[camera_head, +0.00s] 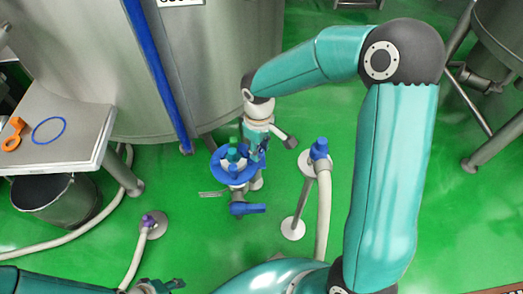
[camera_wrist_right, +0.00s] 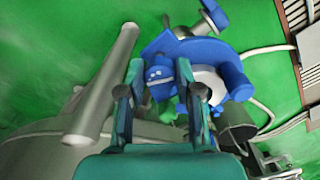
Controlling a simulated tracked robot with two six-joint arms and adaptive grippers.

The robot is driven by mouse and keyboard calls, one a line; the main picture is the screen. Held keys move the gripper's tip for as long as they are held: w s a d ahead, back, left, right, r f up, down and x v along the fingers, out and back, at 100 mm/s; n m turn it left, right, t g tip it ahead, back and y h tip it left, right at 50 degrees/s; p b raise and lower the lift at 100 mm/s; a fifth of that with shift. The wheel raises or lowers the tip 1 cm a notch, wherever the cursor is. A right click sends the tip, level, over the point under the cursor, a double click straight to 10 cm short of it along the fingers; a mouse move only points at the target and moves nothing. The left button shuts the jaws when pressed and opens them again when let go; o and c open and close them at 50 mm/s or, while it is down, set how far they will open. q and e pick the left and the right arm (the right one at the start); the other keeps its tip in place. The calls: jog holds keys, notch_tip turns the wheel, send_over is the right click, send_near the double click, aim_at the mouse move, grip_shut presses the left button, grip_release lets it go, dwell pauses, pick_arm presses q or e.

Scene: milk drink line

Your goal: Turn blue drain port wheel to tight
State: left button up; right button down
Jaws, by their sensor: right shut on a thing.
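The blue drain port wheel (camera_head: 217,170) sits near the centre of the head view, below the big steel tank, with a green part at its middle. It also shows in the right wrist view (camera_wrist_right: 214,49). My right gripper (camera_head: 260,152) reaches down to the wheel's right side. In the right wrist view its two fingers (camera_wrist_right: 160,92) stand on either side of a blue part of the wheel and are shut on it. The fingers hide some of the wheel. My left gripper (camera_head: 163,286) is only partly in view at the bottom edge, and its fingers are unclear.
A blue lever handle (camera_head: 249,209) is just below the wheel. A hose stand with a blue top (camera_head: 320,149) is to the right. The steel tank (camera_head: 220,60) rises behind. A steel table (camera_head: 75,143) with a blue ring (camera_head: 49,130) is left, above a bucket (camera_head: 60,203).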

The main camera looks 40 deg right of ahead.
aim_at(259, 150)
jog(key=m+b, duration=0.1)
jog(key=m, duration=0.2)
jog(key=m+b, duration=0.1)
jog(key=m, duration=0.2)
jog(key=shift+a+f+m+b, duration=0.2)
jog(key=shift+m+b, duration=0.1)
jog(key=shift+b, duration=0.1)
jog(key=m+b, duration=0.1)
jog(key=m, duration=0.2)
jog(key=shift+w+r, duration=0.1)
jog(key=shift+d+r+m+b, duration=0.1)
jog(key=shift+m+b, duration=0.35)
jog(key=shift+m, duration=1.15)
jog(key=c, duration=0.8)
grip_release()
jog(key=shift+r, duration=0.1)
notch_tip(259, 150, up, 12)
jog(key=shift+f, duration=0.15)
